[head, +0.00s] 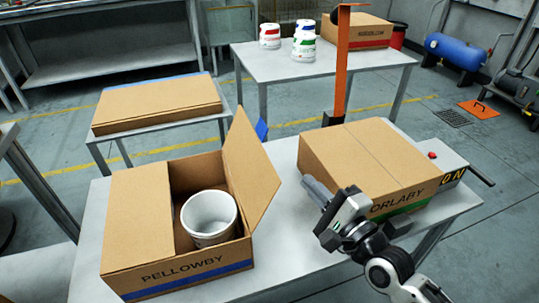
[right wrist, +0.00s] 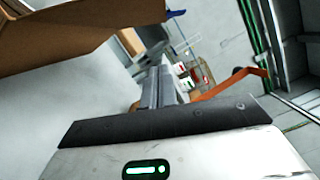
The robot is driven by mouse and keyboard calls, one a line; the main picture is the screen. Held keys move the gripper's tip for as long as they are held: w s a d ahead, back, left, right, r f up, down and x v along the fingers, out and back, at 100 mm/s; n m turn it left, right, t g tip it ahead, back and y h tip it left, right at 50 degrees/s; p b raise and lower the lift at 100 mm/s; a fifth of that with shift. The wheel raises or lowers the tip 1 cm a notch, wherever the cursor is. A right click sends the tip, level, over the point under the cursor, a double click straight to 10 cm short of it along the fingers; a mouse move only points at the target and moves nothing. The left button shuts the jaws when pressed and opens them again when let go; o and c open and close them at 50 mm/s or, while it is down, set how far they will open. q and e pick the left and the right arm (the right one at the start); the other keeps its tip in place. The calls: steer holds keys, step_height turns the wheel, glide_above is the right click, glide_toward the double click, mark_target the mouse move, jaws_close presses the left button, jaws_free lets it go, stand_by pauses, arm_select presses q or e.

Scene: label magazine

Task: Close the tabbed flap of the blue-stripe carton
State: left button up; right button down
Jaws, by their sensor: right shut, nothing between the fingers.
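The blue-stripe carton (head: 190,274), marked PELLOWBY, stands at the left front of the near table in the head view. Its left flap (head: 137,213) lies flat. Its right flap (head: 250,165) stands raised, with a blue tab (head: 262,130) at its far edge. A white tub (head: 209,218) shows in the opening. My right gripper (head: 311,186) is shut and empty, to the right of the raised flap and apart from it. In the right wrist view, brown cardboard (right wrist: 80,28) with a blue tab (right wrist: 176,13) lies up and left of the shut fingers (right wrist: 158,88). My left gripper is not in view.
A closed green-stripe carton (head: 365,155), marked ORLABY, stands right of my gripper, with an orange post (head: 342,65) behind it. Bare tabletop (head: 290,225) lies between the cartons. A flat carton (head: 155,103) and several jars (head: 304,45) stand on tables behind.

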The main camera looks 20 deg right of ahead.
mark_target(249, 156)
steer(key=w+a+r+m+p, duration=0.1)
steer(key=w+a+r, duration=0.2)
steer(key=w, duration=0.7)
steer(key=a, duration=0.2)
steer(key=shift+a, duration=0.4)
steer(key=shift+r, duration=0.15)
